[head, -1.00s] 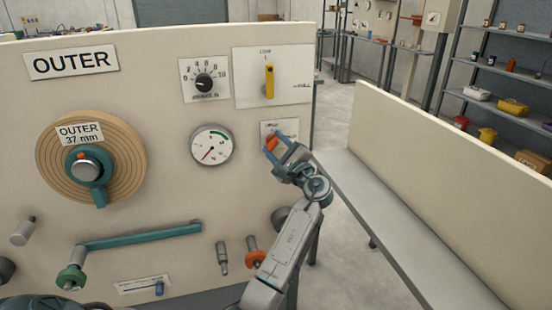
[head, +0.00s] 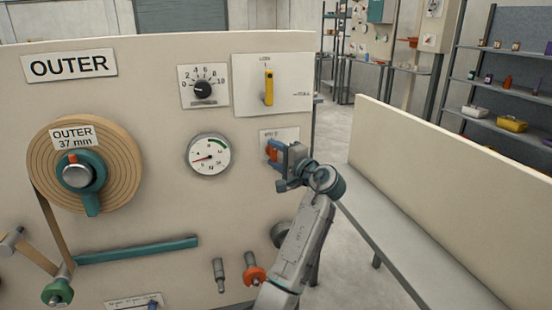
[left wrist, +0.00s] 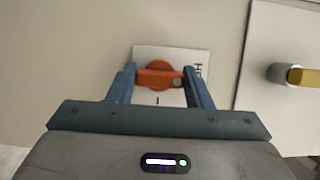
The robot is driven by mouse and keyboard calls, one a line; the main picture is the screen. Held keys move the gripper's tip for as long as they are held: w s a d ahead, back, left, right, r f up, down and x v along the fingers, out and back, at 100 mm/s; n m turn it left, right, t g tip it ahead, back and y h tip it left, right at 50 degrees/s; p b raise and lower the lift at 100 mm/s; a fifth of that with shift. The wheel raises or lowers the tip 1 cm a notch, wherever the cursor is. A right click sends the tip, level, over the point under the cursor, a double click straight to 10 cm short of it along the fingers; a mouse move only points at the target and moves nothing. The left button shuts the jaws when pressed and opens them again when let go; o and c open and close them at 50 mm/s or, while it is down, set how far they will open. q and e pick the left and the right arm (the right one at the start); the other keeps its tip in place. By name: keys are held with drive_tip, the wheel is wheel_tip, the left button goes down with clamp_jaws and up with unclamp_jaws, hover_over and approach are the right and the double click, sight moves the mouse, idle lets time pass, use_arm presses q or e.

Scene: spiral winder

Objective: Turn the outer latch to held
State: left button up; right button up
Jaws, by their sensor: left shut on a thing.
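The outer latch is an orange knob (head: 272,150) on a small white plate (head: 290,134) at the panel's right edge. It also shows in the left wrist view (left wrist: 158,77), its bar lying crosswise with a grey dot at the right end. The plate's lettering is partly hidden by a finger; only an "H" reads. My left gripper (head: 275,152) is shut on the latch, with blue fingers either side of it in the left wrist view (left wrist: 158,84). My right gripper is not in view.
The yellow handle (head: 268,88) stands upright above the latch. The tan roll (head: 118,165), gauge (head: 208,157) and numbered dial (head: 203,89) lie left. An orange-collared knob (head: 254,275) is below. A low cream wall (head: 440,155) stands right, with a grey ledge before it.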

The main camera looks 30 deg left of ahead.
use_arm(q)
drive_tip(key=shift+f, duration=0.1)
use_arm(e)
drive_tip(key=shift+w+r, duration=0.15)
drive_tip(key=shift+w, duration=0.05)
use_arm(q)
drive_tip(key=o, duration=1)
drive_tip(key=shift+d, duration=0.1)
drive_tip(key=shift+s+d, duration=0.15)
drive_tip(key=shift+d, duration=0.2)
drive_tip(key=shift+b+v, duration=1.2)
drive_tip(key=shift+v, duration=3.75)
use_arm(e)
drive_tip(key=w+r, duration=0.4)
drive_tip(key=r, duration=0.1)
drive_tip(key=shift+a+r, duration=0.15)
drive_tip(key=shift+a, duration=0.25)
